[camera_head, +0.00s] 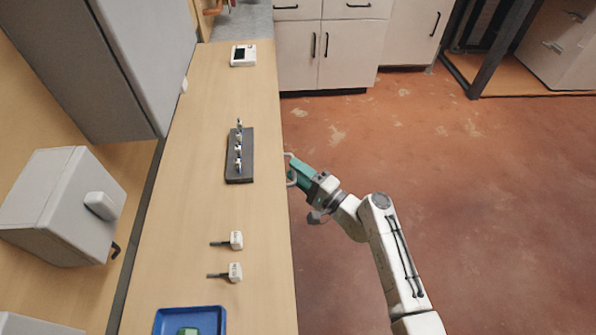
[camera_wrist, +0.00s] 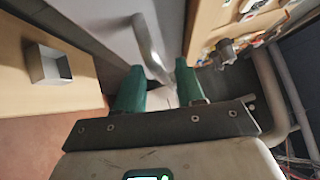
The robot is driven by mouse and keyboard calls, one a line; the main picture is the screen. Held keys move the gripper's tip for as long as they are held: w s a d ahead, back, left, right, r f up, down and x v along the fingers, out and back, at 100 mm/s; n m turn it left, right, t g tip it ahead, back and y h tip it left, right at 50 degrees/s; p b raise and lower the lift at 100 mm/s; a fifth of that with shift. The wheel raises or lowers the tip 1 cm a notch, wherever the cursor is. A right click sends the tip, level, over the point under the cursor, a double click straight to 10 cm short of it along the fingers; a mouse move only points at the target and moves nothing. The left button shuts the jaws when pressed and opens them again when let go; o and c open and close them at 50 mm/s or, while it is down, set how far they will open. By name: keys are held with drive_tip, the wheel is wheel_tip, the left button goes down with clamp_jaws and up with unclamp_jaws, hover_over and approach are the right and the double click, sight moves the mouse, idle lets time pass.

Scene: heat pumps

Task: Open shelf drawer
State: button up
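In the wrist view a bar-shaped metal handle (camera_wrist: 150,45) stands out from a light grey drawer front (camera_wrist: 108,22). My gripper (camera_wrist: 158,72) has its two teal fingers apart, one on each side of the lower end of the handle. I cannot tell whether either finger touches it. In the head view my gripper (camera_head: 294,171) is at the right edge of the wooden bench. A piece of the pale handle (camera_head: 291,182) shows beside it. The rest of the drawer is hidden under the bench top from there.
On the bench top (camera_head: 260,210) lie a dark block with several fittings (camera_head: 239,155), two small white-headed parts (camera_head: 236,240), a blue tray (camera_head: 217,320) and a white device (camera_head: 243,55). Open red-brown floor (camera_head: 450,200) lies right of the bench. White cabinets (camera_head: 345,50) stand at the back.

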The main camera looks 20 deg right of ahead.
drive_tip(key=shift+c, duration=0.3)
clamp_jaws()
idle(0.3)
